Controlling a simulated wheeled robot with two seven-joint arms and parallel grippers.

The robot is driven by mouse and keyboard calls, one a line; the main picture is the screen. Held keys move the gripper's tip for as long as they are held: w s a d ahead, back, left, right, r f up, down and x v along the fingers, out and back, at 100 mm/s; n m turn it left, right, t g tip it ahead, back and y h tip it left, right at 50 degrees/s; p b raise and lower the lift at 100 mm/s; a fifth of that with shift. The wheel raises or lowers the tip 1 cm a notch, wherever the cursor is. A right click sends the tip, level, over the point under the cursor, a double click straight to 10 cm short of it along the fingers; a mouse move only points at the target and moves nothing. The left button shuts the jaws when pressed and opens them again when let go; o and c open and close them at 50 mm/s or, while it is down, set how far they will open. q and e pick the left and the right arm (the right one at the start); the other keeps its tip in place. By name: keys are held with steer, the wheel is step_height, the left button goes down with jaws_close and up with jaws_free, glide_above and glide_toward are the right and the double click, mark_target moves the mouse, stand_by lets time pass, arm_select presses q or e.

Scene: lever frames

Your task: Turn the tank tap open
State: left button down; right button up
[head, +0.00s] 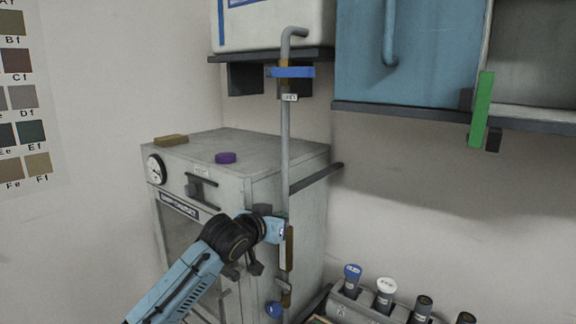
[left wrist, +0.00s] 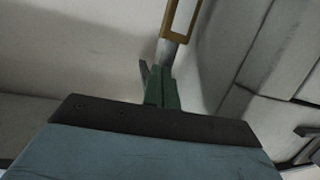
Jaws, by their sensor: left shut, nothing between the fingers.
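A white tank (head: 270,25) stands on a dark shelf, with a grey pipe (head: 285,150) running down beside it. The tap just below the tank has a blue lever (head: 293,72) lying across the pipe, with a small label under it. My left gripper (head: 281,233) is well below this lever, close to the lower pipe near a brass-coloured frame (head: 289,248). In the left wrist view its green fingers (left wrist: 161,88) are shut and empty, pointing toward the pipe (left wrist: 168,50) and the brass-coloured frame (left wrist: 180,18). Whether they touch the pipe I cannot tell. My right gripper is not in view.
A lower blue knob (head: 274,310) sits by the pipe. A grey cabinet (head: 235,150) with a gauge stands behind my left arm. A blue wall cabinet (head: 430,55) and green handle (head: 482,108) are at right. Several capped bottles (head: 385,290) stand lower right.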

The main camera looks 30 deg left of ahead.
arm_select(q)
steer(key=s+d+r+t+h, duration=0.1)
steer(key=s+r, duration=0.3)
steer(key=r, duration=0.8)
steer(key=s+d+r+m+t+p, duration=0.1)
steer(key=s+r+t, duration=0.2)
steer(key=r, duration=0.9)
steer(key=s+d+r+m+t+h, duration=0.1)
steer(key=s+r, duration=0.4)
steer(key=r, duration=0.6)
steer(key=shift+s+d+r+t+h+p, duration=0.35)
steer(key=shift+s+d+r+t, duration=0.1)
steer(key=shift+t, duration=0.45)
steer(key=shift+w+f, duration=0.1)
step_height(320, 180, up, 4)
steer(key=p, duration=0.5)
glide_above(289, 72)
steer(key=s, duration=0.2)
steer(key=f, duration=0.2)
steer(key=d+f, duration=0.1)
steer(key=f, duration=0.1)
steer(key=shift+w+f, duration=0.15)
steer(key=shift+f, duration=0.2)
steer(key=shift+a, duration=0.1)
